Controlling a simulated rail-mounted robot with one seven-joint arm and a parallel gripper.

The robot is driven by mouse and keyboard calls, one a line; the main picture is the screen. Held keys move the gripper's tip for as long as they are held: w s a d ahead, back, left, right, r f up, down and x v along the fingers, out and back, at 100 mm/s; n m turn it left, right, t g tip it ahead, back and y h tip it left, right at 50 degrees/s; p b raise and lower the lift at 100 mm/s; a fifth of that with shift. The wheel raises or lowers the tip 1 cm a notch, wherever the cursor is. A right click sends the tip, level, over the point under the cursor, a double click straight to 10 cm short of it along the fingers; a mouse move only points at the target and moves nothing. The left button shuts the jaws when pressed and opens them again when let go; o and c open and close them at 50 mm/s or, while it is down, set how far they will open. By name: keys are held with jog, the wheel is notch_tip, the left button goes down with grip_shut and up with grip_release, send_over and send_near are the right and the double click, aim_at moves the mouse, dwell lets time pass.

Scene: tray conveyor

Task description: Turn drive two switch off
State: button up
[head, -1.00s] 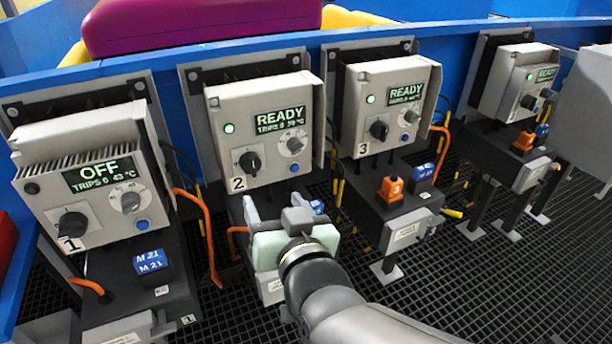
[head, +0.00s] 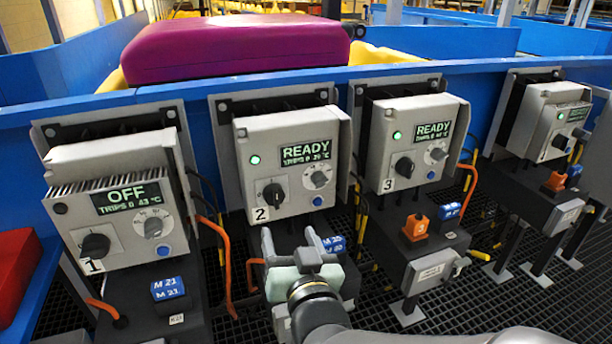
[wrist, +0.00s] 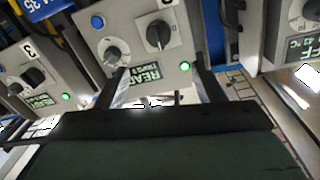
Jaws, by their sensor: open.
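Drive two (head: 296,155) is a grey box marked 2 with a green lamp lit and a display reading READY. Its black rotary switch (head: 273,194) is at the lower left of its face, beside a smaller grey dial (head: 316,175). My gripper (head: 293,242) is open and empty, below and in front of the switch, apart from it. In the wrist view drive two appears upside down, with its black switch (wrist: 160,33) beyond the gap between my fingers (wrist: 162,92). The switch's exact pointer direction is too small to read.
Drive one (head: 125,205) at left reads OFF. Drive three (head: 418,145) at right reads READY, with an orange block (head: 416,228) below it. Another drive (head: 548,125) stands far right. Orange cables hang between the units. A purple case (head: 235,48) lies behind the blue rail.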

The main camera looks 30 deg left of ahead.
aim_at(277, 201)
jog(key=x, duration=1.2)
jog(key=shift+w+a+f+b, duration=0.2)
jog(key=shift+w+f+b, duration=0.05)
jog(key=shift+w+b, duration=0.1)
jog(key=c, duration=1)
